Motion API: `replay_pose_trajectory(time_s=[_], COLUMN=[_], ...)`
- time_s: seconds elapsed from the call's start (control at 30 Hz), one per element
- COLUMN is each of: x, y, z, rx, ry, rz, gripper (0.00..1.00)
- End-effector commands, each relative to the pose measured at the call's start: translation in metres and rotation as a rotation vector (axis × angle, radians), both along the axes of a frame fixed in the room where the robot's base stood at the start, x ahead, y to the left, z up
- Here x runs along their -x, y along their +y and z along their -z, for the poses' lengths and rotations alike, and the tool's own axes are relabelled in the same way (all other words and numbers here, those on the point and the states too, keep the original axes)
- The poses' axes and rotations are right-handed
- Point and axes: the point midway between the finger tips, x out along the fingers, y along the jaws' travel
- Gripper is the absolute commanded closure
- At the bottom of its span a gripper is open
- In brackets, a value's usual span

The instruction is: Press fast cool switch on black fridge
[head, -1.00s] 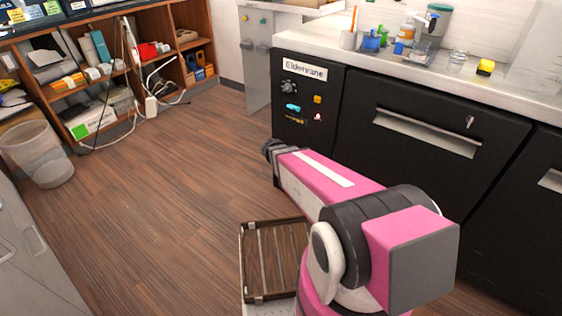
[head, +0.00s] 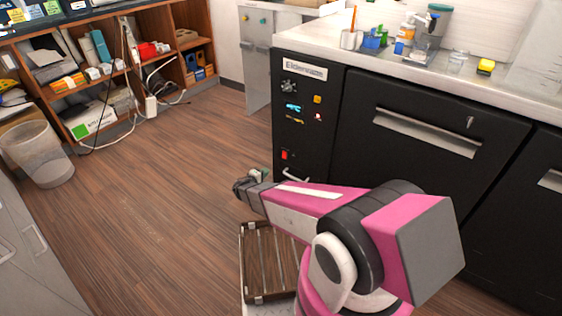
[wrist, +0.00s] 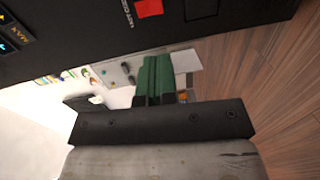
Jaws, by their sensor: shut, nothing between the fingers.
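The black fridge (head: 318,120) stands under the counter at the right in the head view. Its narrow left panel carries a small red switch (head: 284,155) low down, above a pale curved handle. In the wrist view the red switch (wrist: 149,8) shows at the top edge, partly cut off, with small lettering beside it that I cannot read surely. My gripper (head: 263,174) is in front of and below the switch, apart from the panel. In the wrist view its green fingers (wrist: 160,72) are together and empty, pointing up the picture below the dark panel.
A dial (head: 289,87) and several coloured magnets or stickers are higher on the panel. The white counter (head: 400,62) above holds cups and bottles. A wooden slatted tray (head: 268,260) is below my arm. A waste bin (head: 40,153) stands far left. Open wooden floor lies left of the fridge.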

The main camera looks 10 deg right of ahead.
Motion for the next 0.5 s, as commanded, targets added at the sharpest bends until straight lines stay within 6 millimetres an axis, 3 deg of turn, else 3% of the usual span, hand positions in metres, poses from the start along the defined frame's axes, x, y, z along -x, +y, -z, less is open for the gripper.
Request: replay_pose_trajectory(time_s=[0.33,0.5], x=[-0.001,-0.013], y=[-0.002,-0.013], z=[0.000,0.003], rx=[-0.001,-0.001], ry=[0.001,0.001], rz=[0.001,0.002], gripper=[1.00,1.00])
